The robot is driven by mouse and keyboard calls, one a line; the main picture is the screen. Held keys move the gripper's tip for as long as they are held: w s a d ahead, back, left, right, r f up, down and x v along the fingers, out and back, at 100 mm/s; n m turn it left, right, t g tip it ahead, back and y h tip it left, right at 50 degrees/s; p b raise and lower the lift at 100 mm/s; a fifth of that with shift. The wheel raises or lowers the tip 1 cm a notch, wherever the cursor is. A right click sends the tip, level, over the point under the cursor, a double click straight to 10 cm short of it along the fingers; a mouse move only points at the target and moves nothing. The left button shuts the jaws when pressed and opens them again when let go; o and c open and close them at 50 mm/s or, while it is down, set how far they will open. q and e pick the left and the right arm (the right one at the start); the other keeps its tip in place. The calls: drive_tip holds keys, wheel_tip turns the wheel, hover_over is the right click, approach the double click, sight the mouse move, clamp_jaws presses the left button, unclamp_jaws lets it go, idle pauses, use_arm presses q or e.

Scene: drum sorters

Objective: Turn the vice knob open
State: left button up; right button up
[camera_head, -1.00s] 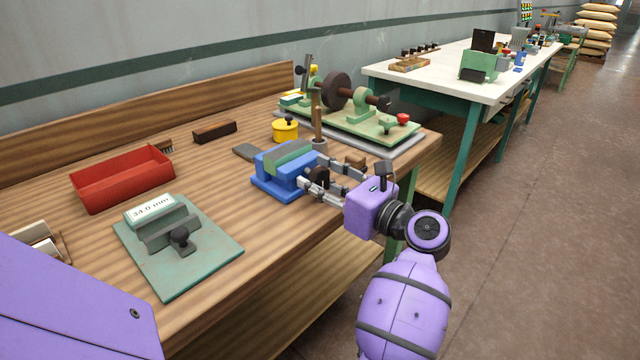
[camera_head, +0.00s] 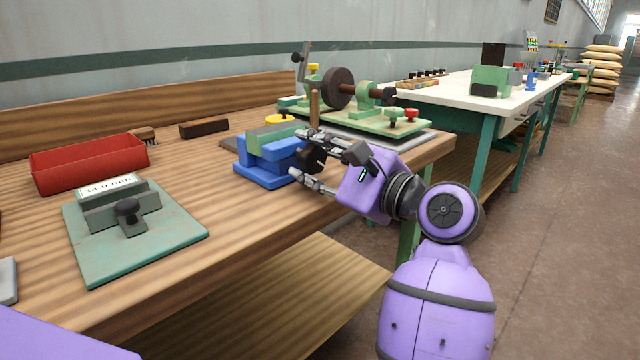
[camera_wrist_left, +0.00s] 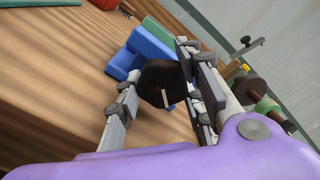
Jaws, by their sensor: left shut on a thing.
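The blue vice (camera_head: 268,168) with its green-topped jaw stands near the front edge of the wooden bench; it also shows in the wrist view (camera_wrist_left: 140,52). Its dark knob (camera_head: 314,158) faces right, toward my left gripper (camera_head: 303,156). In the wrist view the black knob (camera_wrist_left: 157,84), with a white mark on its face, sits between the two grey fingers. My left gripper is shut on the knob, one finger above and one below in the head view. The fingers partly hide the knob. My right gripper is not in view.
A green-based fixture (camera_head: 365,118) with a dark wheel stands behind the gripper. A wooden post (camera_head: 314,108) rises close behind the vice. A red tray (camera_head: 90,164) and a green gauge plate (camera_head: 130,240) lie left. The aisle right of the bench is clear.

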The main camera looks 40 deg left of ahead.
use_arm(q)
drive_tip(key=n+b, duration=0.1)
drive_tip(key=f+n+b, duration=0.1)
drive_tip(key=b, duration=0.1)
drive_tip(key=shift+a+n, duration=0.2)
drive_tip(key=shift+n, duration=0.1)
drive_tip(key=shift+r+n+b, duration=0.1)
drive_tip(key=shift+n+b, duration=0.8)
drive_tip(key=shift+b, duration=0.2)
drive_tip(key=shift+r+n+b, duration=0.15)
drive_tip(key=shift+n+b, duration=0.35)
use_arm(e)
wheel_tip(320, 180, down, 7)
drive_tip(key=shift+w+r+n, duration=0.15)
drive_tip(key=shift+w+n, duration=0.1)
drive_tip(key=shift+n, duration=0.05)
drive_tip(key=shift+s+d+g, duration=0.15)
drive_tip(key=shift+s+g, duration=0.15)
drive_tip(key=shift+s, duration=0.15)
use_arm(q)
drive_tip(key=o, duration=1.1)
drive_tip(key=shift+w+a, duration=0.1)
drive_tip(key=shift+a, duration=0.05)
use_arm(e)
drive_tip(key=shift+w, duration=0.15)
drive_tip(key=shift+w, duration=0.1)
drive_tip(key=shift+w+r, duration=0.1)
